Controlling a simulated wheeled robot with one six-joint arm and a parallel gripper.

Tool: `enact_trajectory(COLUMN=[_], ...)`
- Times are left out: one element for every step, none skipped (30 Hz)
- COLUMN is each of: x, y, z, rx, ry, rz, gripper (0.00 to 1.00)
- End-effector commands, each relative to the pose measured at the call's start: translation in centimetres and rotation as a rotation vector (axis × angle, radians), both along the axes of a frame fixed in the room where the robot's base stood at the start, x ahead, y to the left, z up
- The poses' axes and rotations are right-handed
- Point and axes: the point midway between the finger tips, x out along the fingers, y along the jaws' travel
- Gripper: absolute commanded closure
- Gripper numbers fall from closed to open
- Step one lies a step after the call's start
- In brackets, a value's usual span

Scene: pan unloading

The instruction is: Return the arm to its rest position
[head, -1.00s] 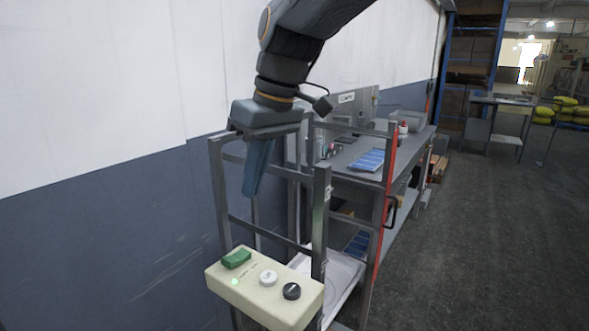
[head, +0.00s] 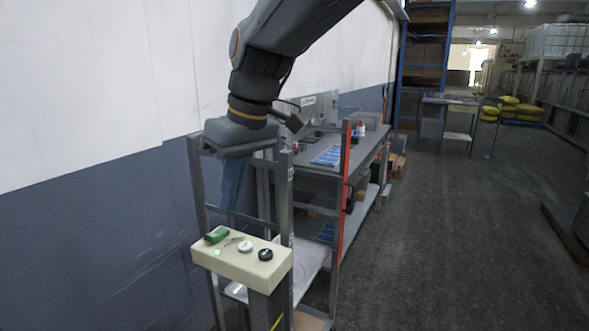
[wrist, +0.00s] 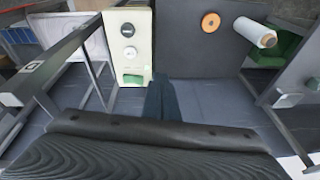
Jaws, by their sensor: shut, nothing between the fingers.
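My gripper (head: 232,186) hangs from my arm at the left of the head view, pointing down. Its fingers are together with nothing between them. It is above and behind the cream control box, beside the grey metal frame (head: 199,180). In the wrist view my gripper (wrist: 163,85) shows as a dark narrow shape pointing away from the camera. The cream control box (head: 232,262) carries a green switch, a white button and a black knob, and a small green light is lit. The box also shows in the wrist view (wrist: 143,50).
A grey workbench (head: 310,160) with blue sheets stands behind the frame, with a red post (head: 345,190) near it. A white and blue wall (head: 90,200) is close on the left. The grey floor (head: 440,240) on the right is open. A white roll (wrist: 255,32) shows in the wrist view.

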Motion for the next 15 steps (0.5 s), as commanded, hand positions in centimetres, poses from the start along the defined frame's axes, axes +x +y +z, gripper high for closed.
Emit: enact_trajectory(x=[0.1,0.2,0.3,0.4,0.5,0.6,0.8,0.9,1.0,1.1,1.1,1.2,1.2,1.2,1.1], y=[-0.6,-0.9,-1.4,-1.9,-2.4,-3.1,-3.8,-4.4,-5.3,-6.1,-6.9,-8.0,-8.9,-9.9,-11.3], z=[-0.6,-0.9,-1.4,-1.8,-2.2,-2.7,-3.2,-3.7,-4.4,-5.0,-5.6,-6.4,-7.0,-7.7,-8.7], rx=[-0.005,-0.008,-0.013,-0.017,-0.02,-0.024,-0.029,-0.033,-0.039,-0.045,-0.05,-0.056,-0.063,-0.068,-0.077], ry=[0.004,0.005,0.007,0.01,0.011,0.014,0.017,0.02,0.022,0.025,0.029,0.033,0.037,0.04,0.046], rz=[-0.018,-0.03,-0.044,-0.06,-0.076,-0.096,-0.117,-0.136,-0.163,-0.185,-0.209,-0.24,-0.269,-0.295,-0.336], gripper=[1.0,1.0,1.0,1.0,1.0,1.0,1.0,1.0,1.0,1.0,1.0,1.0,1.0,1.0,1.0])
